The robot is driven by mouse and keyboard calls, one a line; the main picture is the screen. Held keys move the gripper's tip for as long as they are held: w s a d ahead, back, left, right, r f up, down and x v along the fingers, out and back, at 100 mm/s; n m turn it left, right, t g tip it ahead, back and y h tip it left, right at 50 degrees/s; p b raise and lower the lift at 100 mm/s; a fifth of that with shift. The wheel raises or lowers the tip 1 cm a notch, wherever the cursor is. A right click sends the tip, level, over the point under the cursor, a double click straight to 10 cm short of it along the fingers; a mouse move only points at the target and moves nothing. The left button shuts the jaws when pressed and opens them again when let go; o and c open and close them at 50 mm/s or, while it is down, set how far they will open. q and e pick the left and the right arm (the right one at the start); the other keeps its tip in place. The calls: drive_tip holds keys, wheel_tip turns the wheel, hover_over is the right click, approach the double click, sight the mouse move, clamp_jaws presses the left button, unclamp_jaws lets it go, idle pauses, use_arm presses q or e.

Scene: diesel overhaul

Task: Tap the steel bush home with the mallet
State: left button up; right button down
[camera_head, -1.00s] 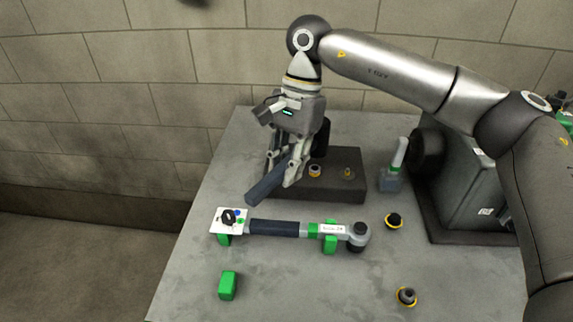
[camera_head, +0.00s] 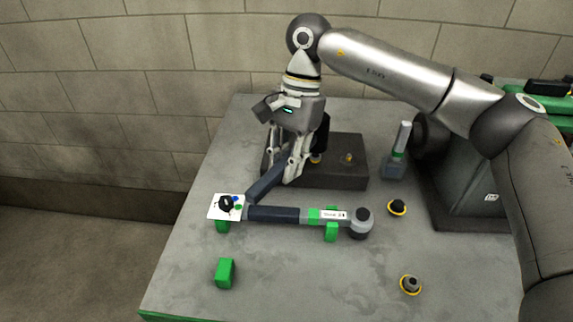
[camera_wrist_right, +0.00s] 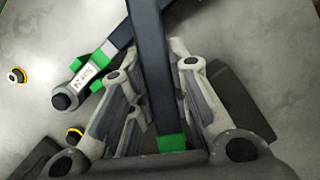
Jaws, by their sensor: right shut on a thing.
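My right gripper (camera_head: 287,180) is shut on the mallet's dark handle (camera_head: 264,184), above the front left of a dark block (camera_head: 340,178). The handle slants down to the left. The handle and its green band (camera_wrist_right: 171,143) also show in the wrist view. A black part behind the fingers (camera_head: 322,132) looks like the mallet's head. Below it, a small ringed piece (camera_head: 316,159), probably the steel bush, shows on the block, partly hidden. I cannot tell whether the head touches it or how deep it sits. My left gripper is not in view.
A torque wrench (camera_head: 275,214) lies on green supports in front, close to the handle's end. A grey tool with an upright handle (camera_head: 395,168) stands right of the block. Two yellow-ringed parts (camera_head: 397,208) (camera_head: 411,285) and a green block (camera_head: 225,273) lie nearer. The front middle is clear.

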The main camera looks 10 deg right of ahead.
wheel_tip(320, 180, up, 2)
drive_tip(key=shift+a+r+p, duration=0.1)
drive_tip(key=shift+r+p, duration=0.05)
drive_tip(key=shift+p, duration=0.2)
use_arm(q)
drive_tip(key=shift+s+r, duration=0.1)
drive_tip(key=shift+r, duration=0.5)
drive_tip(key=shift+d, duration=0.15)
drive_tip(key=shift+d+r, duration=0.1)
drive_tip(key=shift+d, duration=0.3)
use_arm(e)
drive_tip(key=shift+s+r, duration=0.15)
drive_tip(key=shift+r, duration=0.05)
